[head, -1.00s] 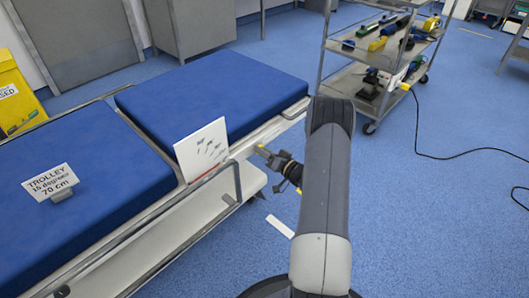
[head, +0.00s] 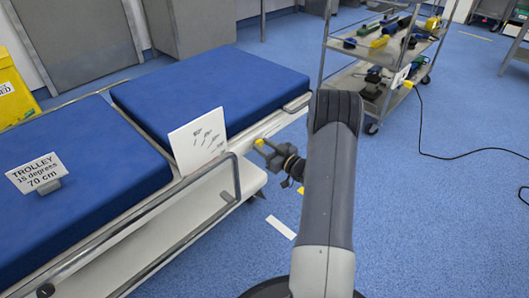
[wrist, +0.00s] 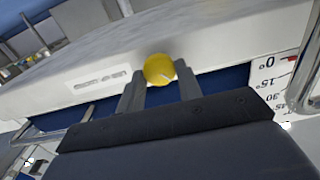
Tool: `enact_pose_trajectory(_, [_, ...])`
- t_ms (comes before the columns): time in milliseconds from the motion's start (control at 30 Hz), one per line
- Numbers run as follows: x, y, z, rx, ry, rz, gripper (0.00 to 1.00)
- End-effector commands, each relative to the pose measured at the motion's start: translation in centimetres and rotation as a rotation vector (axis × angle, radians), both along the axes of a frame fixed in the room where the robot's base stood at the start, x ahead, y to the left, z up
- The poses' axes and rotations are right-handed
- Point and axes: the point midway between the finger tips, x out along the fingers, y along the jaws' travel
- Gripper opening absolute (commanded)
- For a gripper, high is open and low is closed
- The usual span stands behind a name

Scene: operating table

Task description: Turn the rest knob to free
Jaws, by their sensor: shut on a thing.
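The rest knob (wrist: 159,68) is a round yellow knob with a small pale pointer mark, on the pale side of the trolley in the wrist view. My gripper (wrist: 159,88) has its two dark fingers on either side of the knob and is shut on it. In the head view my gripper (head: 265,148) is at the trolley's right side, with the yellow knob (head: 259,143) at its tip.
A metal side rail (head: 238,180) runs close to my gripper. An angle scale (wrist: 274,84) is at right.

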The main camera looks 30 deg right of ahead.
Motion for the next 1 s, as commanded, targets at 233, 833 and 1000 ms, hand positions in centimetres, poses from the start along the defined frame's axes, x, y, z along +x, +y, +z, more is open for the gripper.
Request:
enact_pose_trajectory(233, [-0.05, 0.05, -0.46, -0.222, -0.081, 0.000, 0.11])
enact_pose_trajectory(833, [-0.12, 0.18, -0.21, -0.701, -0.251, 0.001, 0.11])
enact_pose_trajectory(1000, [-0.13, 0.20, -0.21, -0.784, -0.281, 0.001, 0.11])
